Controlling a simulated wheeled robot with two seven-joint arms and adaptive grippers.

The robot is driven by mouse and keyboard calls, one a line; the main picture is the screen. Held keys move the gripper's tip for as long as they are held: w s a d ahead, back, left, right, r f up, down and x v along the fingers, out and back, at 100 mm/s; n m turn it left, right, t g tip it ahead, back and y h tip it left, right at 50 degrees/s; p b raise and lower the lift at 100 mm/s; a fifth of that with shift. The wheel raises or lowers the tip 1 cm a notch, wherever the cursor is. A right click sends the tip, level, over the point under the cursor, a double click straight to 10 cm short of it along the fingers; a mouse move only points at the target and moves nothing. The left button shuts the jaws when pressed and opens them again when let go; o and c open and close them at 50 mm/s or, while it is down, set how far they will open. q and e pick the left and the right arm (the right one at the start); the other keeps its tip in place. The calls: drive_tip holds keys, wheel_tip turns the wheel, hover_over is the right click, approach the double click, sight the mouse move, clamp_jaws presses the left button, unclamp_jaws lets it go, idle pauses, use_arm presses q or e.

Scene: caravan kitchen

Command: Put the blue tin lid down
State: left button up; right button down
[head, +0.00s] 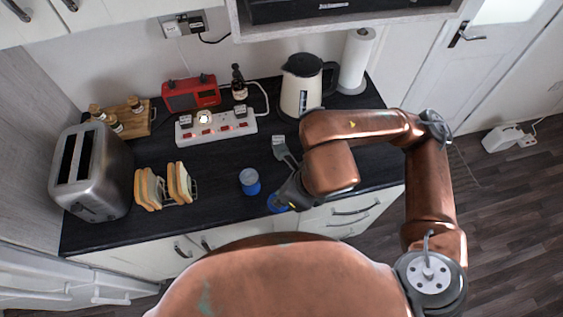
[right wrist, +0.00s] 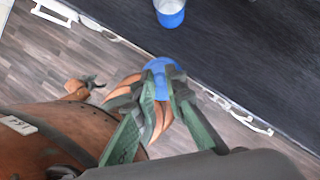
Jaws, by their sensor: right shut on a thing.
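The blue tin lid (right wrist: 160,66) is held between the fingertips of my right gripper (right wrist: 163,88), which is shut on it. In the head view the lid (head: 276,205) shows as a blue patch by the counter's front edge, partly hidden by my right gripper (head: 284,200). In the wrist view it overlaps the counter edge and appears held clear of the surface. A blue tin with a pale top (head: 250,182) stands upright on the dark counter (head: 215,205), left of the lid; it also shows in the wrist view (right wrist: 170,12). What seems my left gripper (right wrist: 94,83) is small there, its jaws unclear.
A toast rack (head: 165,187) and a toaster (head: 92,170) stand on the left. A power strip (head: 215,125), red radio (head: 191,93), dark bottle (head: 238,82), kettle (head: 301,87) and paper roll (head: 356,62) line the back. Bare counter surrounds the tin.

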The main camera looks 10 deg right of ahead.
drive_tip(key=w+d+f, duration=0.2)
drive_tip(key=w, duration=0.1)
drive_tip(key=w+d+f, duration=0.2)
drive_tip(key=w+f, duration=0.1)
drive_tip(key=w+d+f+b, duration=0.1)
drive_tip(key=w+d+f, duration=0.1)
drive_tip(key=w+f, duration=0.1)
drive_tip(key=shift+w+d+f, duration=0.15)
drive_tip(key=shift+w+d, duration=0.15)
drive_tip(key=shift+w, duration=0.25)
drive_tip(key=shift+w+d+f, duration=0.1)
drive_tip(key=shift+w+f, duration=0.15)
drive_tip(key=shift+f, duration=0.1)
drive_tip(key=f, duration=0.3)
drive_tip(key=shift+w+d+f, duration=0.15)
drive_tip(key=shift+w+f, duration=0.05)
drive_tip(key=shift+f, duration=0.15)
drive_tip(key=shift+f+b, duration=0.2)
drive_tip(key=shift+b, duration=0.15)
drive_tip(key=c, duration=2)
unclamp_jaws()
drive_tip(key=shift+r, duration=0.1)
drive_tip(key=shift+o, duration=0.2)
